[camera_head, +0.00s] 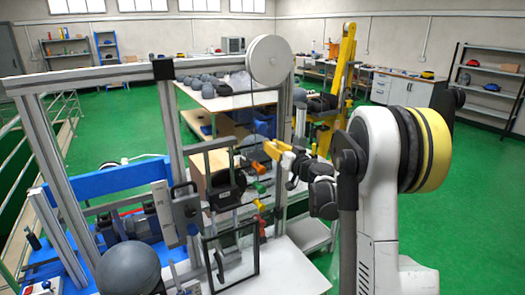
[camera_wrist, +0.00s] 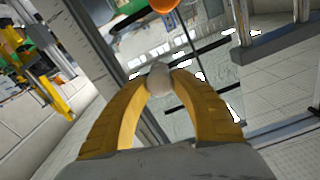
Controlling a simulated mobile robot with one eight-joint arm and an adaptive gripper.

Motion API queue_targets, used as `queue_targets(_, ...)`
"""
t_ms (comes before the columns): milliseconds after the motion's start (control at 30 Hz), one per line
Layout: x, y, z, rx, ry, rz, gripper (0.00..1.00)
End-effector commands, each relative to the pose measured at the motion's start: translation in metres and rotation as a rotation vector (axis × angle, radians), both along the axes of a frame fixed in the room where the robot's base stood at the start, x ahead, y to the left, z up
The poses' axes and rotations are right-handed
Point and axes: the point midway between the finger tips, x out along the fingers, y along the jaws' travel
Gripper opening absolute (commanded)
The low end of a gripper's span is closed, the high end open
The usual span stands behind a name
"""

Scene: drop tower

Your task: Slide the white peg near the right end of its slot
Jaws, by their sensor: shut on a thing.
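The white peg (camera_wrist: 158,79) shows in the wrist view as a small pale rounded knob between the fingertips. My gripper (camera_wrist: 158,72) has yellow fingers curved in from both sides and shut on it. In the head view my gripper (camera_head: 273,150) is at the right side of the drop tower, fingers pointing left. I cannot make out the peg there. The slot is not clear in either view, so I cannot tell where along it the peg stands.
The metal tower frame (camera_head: 172,125) stands close to my gripper. An orange knob (camera_wrist: 162,4) is beyond the fingertips. A small glass-like panel (camera_head: 231,258) stands in front.

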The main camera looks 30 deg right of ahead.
Motion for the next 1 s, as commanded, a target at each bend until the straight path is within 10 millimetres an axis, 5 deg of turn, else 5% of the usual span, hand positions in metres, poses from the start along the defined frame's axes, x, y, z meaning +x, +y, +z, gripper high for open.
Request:
queue_targets(67,-0.001,-0.015,0.000,0.001,-0.001,-0.013,0.00)
queue_targets(300,-0.001,-0.015,0.001,0.001,-0.001,-0.012,0.00)
queue_targets(333,-0.001,-0.015,0.001,0.001,-0.001,-0.012,0.30)
queue_targets(400,-0.001,-0.014,0.001,0.001,0.000,-0.010,0.51)
queue_targets(767,-0.004,-0.012,0.000,0.000,0.000,-0.006,0.51)
queue_targets(1000,-0.045,-0.014,0.000,0.000,0.000,-0.009,0.51)
